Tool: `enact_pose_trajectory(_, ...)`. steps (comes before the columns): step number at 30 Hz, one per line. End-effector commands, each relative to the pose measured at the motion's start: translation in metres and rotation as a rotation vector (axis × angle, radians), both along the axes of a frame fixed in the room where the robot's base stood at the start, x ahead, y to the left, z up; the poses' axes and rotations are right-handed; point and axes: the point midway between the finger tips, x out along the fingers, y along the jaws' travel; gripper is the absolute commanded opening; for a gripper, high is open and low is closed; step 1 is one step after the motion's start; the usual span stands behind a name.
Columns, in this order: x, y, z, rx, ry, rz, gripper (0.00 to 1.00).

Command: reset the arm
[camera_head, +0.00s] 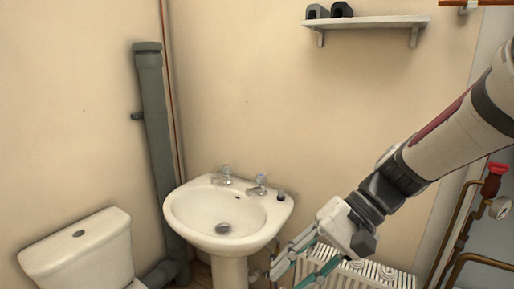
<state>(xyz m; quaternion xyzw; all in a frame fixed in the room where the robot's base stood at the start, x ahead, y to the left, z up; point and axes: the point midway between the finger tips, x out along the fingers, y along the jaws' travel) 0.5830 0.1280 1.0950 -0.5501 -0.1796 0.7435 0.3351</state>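My arm (455,138) comes in from the right edge and slopes down to the left. My gripper (288,275) is at the lower middle, pointing down and left, in front of the radiator and just right of the basin. Its two fingers are spread with a gap between them, and nothing shows between them. One fingertip is at or past the bottom edge of the picture.
A white basin (188,213) with two taps stands left of my gripper. A toilet cistern (80,250) is at the lower left. A white radiator (385,275) is behind my gripper. A shelf (366,21) holds two dark items. Copper pipes with a red valve (497,168) are at the right.

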Motion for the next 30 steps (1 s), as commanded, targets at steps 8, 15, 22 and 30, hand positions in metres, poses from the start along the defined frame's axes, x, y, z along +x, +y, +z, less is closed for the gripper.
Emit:
enact_pose_trajectory(8,-0.055,-0.041,0.015,-0.345,-0.191,0.081,0.33)
enact_pose_trajectory(15,-0.088,-0.084,0.033,-0.590,-0.390,0.103,0.33)
enact_pose_trajectory(22,-0.107,-0.118,0.050,-0.744,-0.563,0.096,0.33)
enact_pose_trajectory(30,-0.112,-0.132,0.056,-0.797,-0.629,0.088,0.33)
